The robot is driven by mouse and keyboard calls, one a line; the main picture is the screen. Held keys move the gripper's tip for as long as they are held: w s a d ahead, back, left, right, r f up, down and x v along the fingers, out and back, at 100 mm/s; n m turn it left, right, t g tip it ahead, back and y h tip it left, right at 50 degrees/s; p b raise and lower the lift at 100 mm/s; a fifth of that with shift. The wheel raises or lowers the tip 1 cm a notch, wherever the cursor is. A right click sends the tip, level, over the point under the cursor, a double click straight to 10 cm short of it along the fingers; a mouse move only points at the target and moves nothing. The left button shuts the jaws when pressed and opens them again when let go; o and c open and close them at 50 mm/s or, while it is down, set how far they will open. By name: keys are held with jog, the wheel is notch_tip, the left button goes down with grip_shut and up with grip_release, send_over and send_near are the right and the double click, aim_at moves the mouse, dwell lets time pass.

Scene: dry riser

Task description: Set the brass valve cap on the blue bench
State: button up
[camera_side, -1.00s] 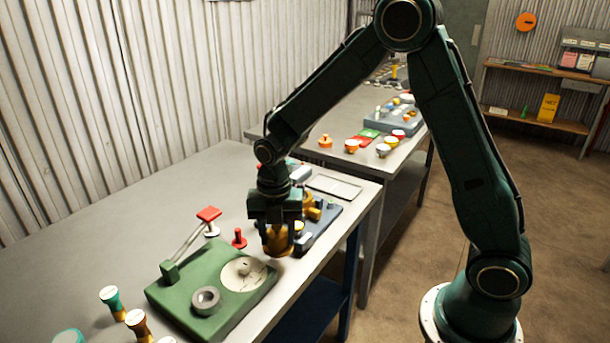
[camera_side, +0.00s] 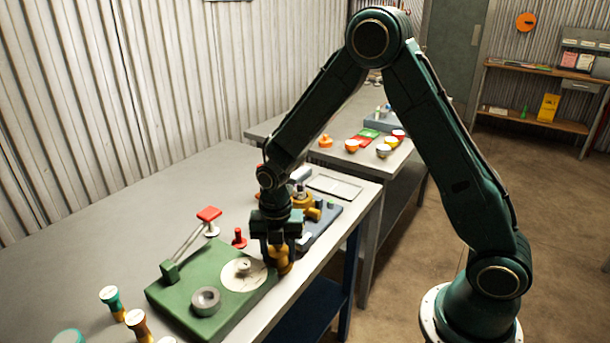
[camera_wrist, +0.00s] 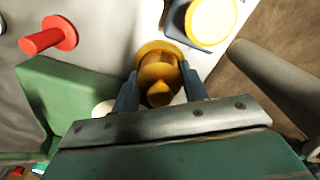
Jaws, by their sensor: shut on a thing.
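My gripper (camera_side: 279,262) is shut on the brass valve cap (camera_side: 280,256), low over the near bench (camera_side: 322,262), which has a grey top and blue legs. The cap is between the green base plate and the bench's front edge. I cannot tell whether it touches the bench top. In the wrist view the cap (camera_wrist: 158,72) sits between the two dark fingers of the gripper (camera_wrist: 161,92), its wide rim at the far side. The fingers hide part of it.
A green base plate (camera_side: 180,285) with a grey ring and pale disc is close to the left. A blue-grey plate (camera_side: 325,222) with a brass valve body (camera_side: 303,200) is behind. A red peg (camera_side: 239,238) stands nearby. The bench's left back is clear.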

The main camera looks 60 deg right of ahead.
jog(key=shift+f, duration=0.15)
jog(key=o, duration=1.1)
notch_tip(320, 180, up, 12)
jog(key=shift+f, duration=0.2)
jog(key=shift+r, duration=0.4)
